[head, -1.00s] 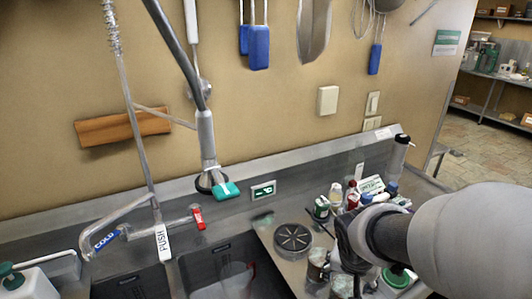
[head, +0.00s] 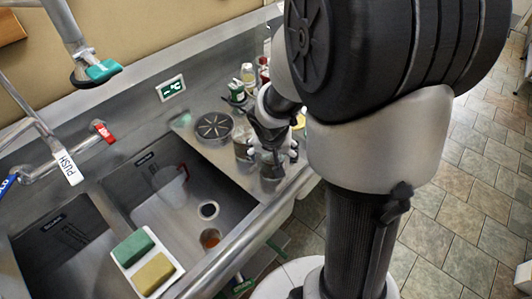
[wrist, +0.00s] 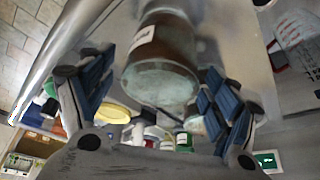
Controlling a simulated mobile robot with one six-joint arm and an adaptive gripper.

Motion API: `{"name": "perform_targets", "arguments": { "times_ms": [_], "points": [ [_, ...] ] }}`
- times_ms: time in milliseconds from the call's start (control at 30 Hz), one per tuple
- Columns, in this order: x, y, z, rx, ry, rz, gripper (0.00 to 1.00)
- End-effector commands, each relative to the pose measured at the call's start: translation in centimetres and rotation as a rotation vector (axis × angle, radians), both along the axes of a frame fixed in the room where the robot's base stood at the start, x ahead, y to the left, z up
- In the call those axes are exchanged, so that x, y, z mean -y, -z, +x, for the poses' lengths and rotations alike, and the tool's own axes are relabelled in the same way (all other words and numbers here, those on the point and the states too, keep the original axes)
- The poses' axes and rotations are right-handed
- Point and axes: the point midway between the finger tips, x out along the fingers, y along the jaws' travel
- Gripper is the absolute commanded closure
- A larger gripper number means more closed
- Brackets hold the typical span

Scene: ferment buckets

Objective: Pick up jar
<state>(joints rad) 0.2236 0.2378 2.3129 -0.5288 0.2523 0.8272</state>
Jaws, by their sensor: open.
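A brownish glass jar with a white label and a pale greenish round face (wrist: 160,82) is in the middle of the wrist view. My gripper (wrist: 157,70) is open, with blue-padded fingers on either side of the jar. I cannot tell whether either finger touches it. In the head view my gripper (head: 273,148) is at the counter right of the sink, pointing down, and largely covers what is between its fingers. A glass jar (head: 242,146) shows just left of it.
Bottles (head: 247,75) and a green-labelled container (head: 237,92) stand behind my gripper. The sink basin (head: 165,205) is to the left, with a sponge tray (head: 147,262) at its front edge.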

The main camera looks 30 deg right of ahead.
Motion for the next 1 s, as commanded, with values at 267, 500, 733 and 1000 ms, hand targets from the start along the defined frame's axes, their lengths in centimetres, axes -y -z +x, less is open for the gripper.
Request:
{"name": "perform_targets", "arguments": {
  "times_ms": [267,500,733,1000],
  "points": [
    [0.06,0.15,0.14,0.001,-0.001,0.0,0.19],
    [0.05,0.15,0.12,0.001,0.0,-0.001,0.35],
    [0.05,0.16,0.11,0.001,-0.001,-0.001,0.51],
    [0.04,0.17,0.11,0.001,-0.001,-0.001,0.69]
  ]
}}
